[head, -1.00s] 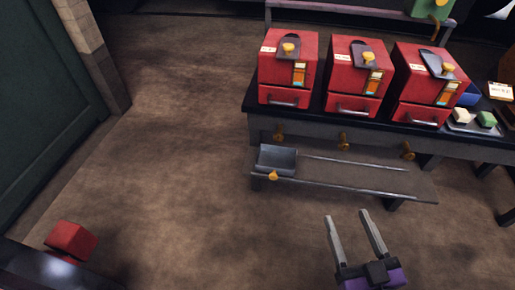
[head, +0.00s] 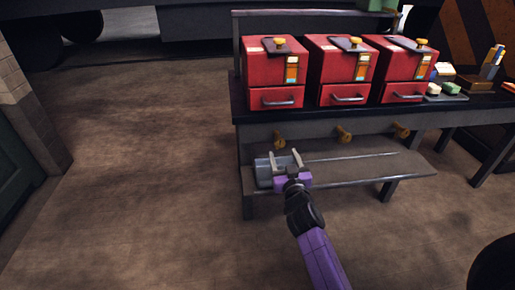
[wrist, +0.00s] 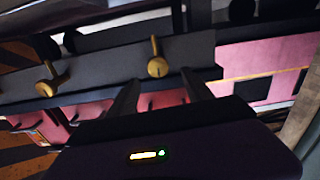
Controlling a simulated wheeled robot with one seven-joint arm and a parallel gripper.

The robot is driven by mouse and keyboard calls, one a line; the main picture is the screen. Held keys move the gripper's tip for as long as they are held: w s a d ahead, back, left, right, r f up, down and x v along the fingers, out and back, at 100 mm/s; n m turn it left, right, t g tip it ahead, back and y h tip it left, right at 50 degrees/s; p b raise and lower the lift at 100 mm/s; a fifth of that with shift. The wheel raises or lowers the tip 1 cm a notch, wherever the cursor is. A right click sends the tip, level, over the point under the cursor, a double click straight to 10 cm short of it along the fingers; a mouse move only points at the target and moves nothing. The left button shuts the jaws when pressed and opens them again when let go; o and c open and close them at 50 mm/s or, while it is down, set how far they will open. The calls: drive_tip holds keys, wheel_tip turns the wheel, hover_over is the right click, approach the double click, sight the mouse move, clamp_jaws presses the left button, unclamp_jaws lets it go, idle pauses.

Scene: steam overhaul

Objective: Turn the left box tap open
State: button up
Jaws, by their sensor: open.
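The left red box (head: 275,98) stands at the left end of the bench. Its brass tap (head: 279,138) sticks out of the bench front below it. My gripper (head: 284,152) is open and empty, its fingertips just below and in front of this tap in the head view. In the wrist view, which looks upside down, a brass tap (wrist: 157,60), apparently the left one, shows beyond the two dark fingers (wrist: 157,84). No contact is visible. I cannot tell the handle's angle.
A grey open tray (head: 263,172) sits on the low shelf (head: 380,168), partly hidden by my gripper. The middle tap (head: 343,134) and right tap (head: 401,130) stick out farther right. The floor to the left is clear.

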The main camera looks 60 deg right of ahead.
sight(280, 144)
drive_tip(key=shift+s+d+f+m, duration=0.1)
drive_tip(key=shift+d+m, duration=0.05)
drive_tip(key=shift+m, duration=0.15)
drive_tip(key=shift+x, duration=3.85)
drive_tip(key=shift+f, duration=0.1)
drive_tip(key=shift+c, duration=0.5)
clamp_jaws()
